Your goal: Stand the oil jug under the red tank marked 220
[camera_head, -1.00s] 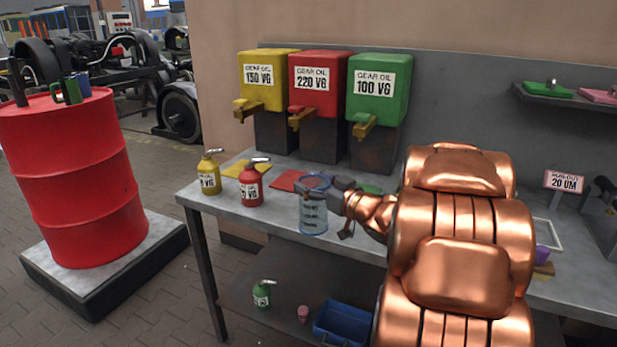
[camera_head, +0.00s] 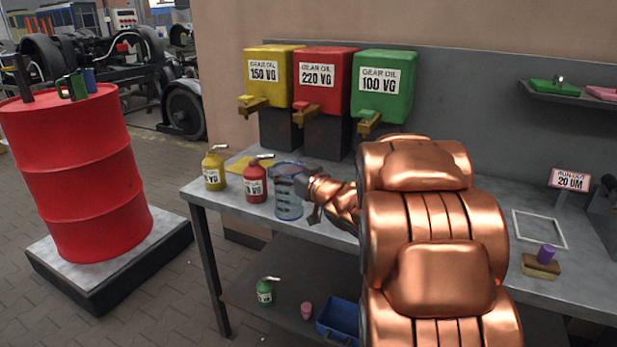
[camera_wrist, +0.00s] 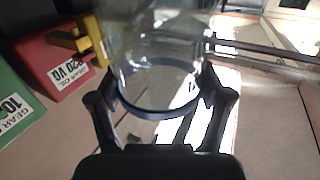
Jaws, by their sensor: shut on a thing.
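The oil jug (camera_head: 288,201) is a clear vessel with a bluish rim and base. My gripper (camera_head: 297,179) is shut on it and holds it roughly upright at the bench, right of the red can. I cannot tell whether its base touches the bench. In the wrist view the clear jug (camera_wrist: 155,45) sits between the two dark fingers (camera_wrist: 160,108). The red tank marked 220 (camera_head: 326,95) stands at the back between the yellow and green tanks; it also shows in the wrist view (camera_wrist: 58,62). The jug is in front of and left of its tap. The bench top under the tank is partly hidden.
A yellow can (camera_head: 213,172) and a red can (camera_head: 255,184) stand close left of the jug. The yellow tank (camera_head: 272,92) and green tank (camera_head: 383,98) flank the red one. A white frame (camera_head: 540,213) lies right.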

